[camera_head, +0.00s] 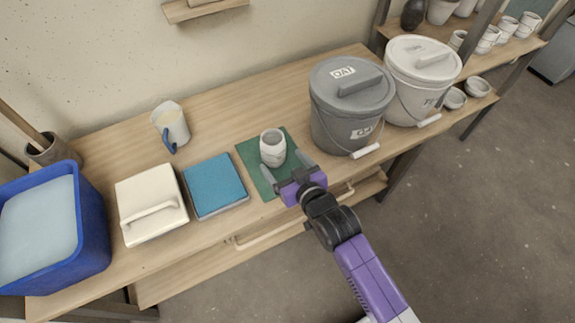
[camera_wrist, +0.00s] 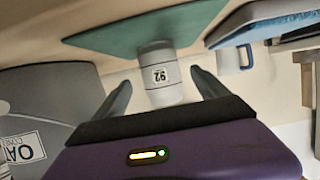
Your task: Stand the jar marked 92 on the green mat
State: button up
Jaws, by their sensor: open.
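The jar marked 92 (camera_head: 272,148) is small and pale with an open top. It stands upright on the green mat (camera_head: 249,157), within its edges. In the wrist view, which looks upside down, the jar (camera_wrist: 160,72) shows its white 92 label, and its base meets the mat (camera_wrist: 110,40). My gripper (camera_head: 286,168) is open at the mat's near side. Its fingers (camera_wrist: 160,88) lie on either side of the jar, with visible gaps, so they do not appear to touch it.
Two lidded buckets, one dark grey (camera_head: 338,112) and one white (camera_head: 405,85), stand close right of the mat. A blue sponge-like block (camera_head: 215,186), a cream lidded box (camera_head: 150,205) and a blue bin (camera_head: 98,225) stand left. A mug (camera_head: 172,124) stands behind.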

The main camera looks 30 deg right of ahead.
jog(key=shift+v, duration=1.1)
jog(key=s, duration=1.1)
jog(key=r+v, duration=0.2)
jog(key=v, duration=1)
jog(key=w+r+v, duration=0.1)
jog(key=r+v, duration=0.1)
jog(key=v, duration=1.1)
jog(key=shift+r+t, duration=0.2)
jog(key=shift+t, duration=0.2)
jog(key=shift+d, duration=0.1)
